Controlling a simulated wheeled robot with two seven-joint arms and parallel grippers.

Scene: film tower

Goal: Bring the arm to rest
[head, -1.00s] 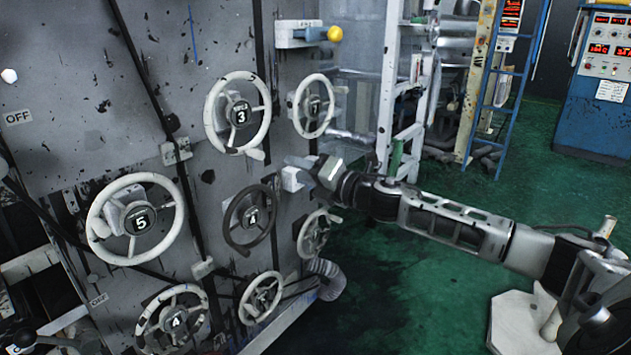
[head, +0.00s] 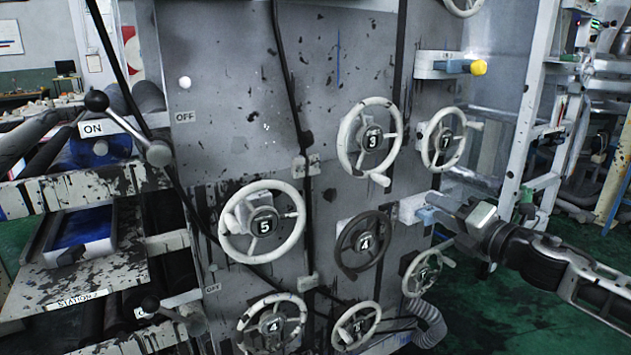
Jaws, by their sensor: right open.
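My right arm comes in from the right edge of the head view. Its gripper (head: 447,212) is open, in front of the right part of the grey panel (head: 240,150). It is close to a small white and blue fitting (head: 414,208); I cannot tell whether they touch. I see nothing held between the fingers. The gripper is right of the dark wheel marked 4 (head: 363,246) and below the wheel marked 7 (head: 444,140). My left gripper is not in view.
White handwheels marked 3 (head: 369,140) and 5 (head: 262,222) stick out of the panel. A yellow-knobbed lever (head: 478,67) is at the upper right. A ball-ended ON lever (head: 128,127) and dark rollers (head: 45,140) are at the left. Green floor (head: 480,310) shows below my arm.

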